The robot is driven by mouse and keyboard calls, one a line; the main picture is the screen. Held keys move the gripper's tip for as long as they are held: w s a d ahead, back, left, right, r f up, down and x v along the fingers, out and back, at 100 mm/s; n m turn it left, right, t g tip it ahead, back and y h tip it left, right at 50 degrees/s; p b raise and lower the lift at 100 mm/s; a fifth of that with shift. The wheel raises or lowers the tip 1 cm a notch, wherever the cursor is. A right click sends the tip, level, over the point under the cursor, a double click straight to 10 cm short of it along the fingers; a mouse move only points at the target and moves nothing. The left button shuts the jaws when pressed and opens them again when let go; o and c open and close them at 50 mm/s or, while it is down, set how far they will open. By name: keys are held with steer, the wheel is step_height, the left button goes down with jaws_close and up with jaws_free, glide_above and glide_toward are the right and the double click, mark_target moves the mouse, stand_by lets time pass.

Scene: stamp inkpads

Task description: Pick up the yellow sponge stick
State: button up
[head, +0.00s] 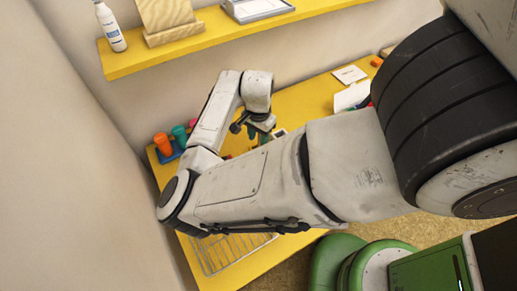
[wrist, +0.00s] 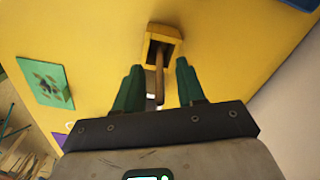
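A yellow block (wrist: 176,33) with a dark recess is near the top middle of the wrist view. A brown stick (wrist: 159,83) runs from it toward my gripper, so this looks like the yellow sponge stick. My gripper (wrist: 159,78) is open, with one green finger on each side of the stick. I see gaps between the stick and both fingers. In the head view my gripper (head: 257,130) is small, over the yellow table (head: 310,101), partly hidden by my arm. I cannot make out the sponge stick there.
Orange (head: 162,144) and green (head: 180,134) objects stand left of my gripper. A wire rack (head: 230,252) lies at the table's front. A yellow shelf (head: 225,29) runs above. A green patterned square (wrist: 45,82) lies left in the wrist view.

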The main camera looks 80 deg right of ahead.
steer(key=shift+c, duration=0.2)
jaws_close()
stand_by(0.4)
